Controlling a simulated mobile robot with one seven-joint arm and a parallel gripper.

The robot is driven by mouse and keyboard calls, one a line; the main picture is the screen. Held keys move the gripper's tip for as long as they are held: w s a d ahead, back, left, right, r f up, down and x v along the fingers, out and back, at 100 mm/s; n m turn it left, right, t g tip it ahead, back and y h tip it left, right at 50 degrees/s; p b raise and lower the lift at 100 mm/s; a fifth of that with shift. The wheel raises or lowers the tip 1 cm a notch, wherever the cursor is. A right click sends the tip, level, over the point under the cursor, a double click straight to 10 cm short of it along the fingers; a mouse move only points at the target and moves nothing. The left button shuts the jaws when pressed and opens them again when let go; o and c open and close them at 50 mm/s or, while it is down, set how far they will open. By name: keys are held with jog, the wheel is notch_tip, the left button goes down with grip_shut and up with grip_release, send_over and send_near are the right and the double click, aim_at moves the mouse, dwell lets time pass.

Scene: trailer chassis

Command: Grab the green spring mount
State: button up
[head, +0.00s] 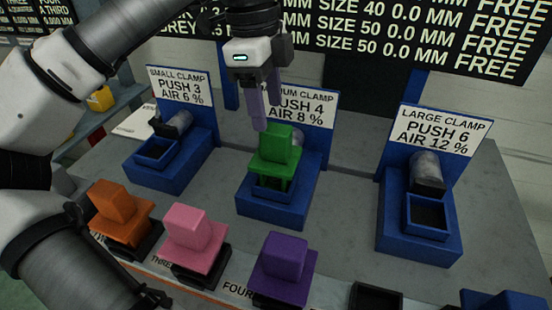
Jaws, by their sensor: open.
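The green spring mount (277,150) sits upright in the blue medium clamp fixture (270,209) at the middle of the grey bench. It has a block on top, a wider plate below it and legs reaching into the fixture. My gripper (265,120) hangs pointing down just above and slightly left of the green mount's top. Its fingers are open with nothing seen between them. The fingers overlap in this view, so the gap to the mount is hard to judge.
Orange (120,212), pink (192,236) and purple (283,266) mounts stand in a row along the front. The small clamp (168,170) is at left and the large clamp (422,225) at right, both with empty pockets. Upright sign boards (432,128) stand behind the clamps.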

aim_at(275, 128)
jog(key=shift+s+d+f+p, duration=0.1)
jog(key=shift+d+f+p, duration=0.15)
jog(key=shift+f, duration=0.9)
jog(key=shift+w+d+f+p, duration=0.1)
jog(key=shift+d+f, duration=0.15)
jog(key=shift+f, duration=0.9)
jog(key=shift+s+d+f+p, duration=0.1)
jog(key=shift+d+f+p, duration=0.15)
jog(key=shift+f, duration=0.9)
jog(key=shift+c, duration=0.3)
grip_shut()
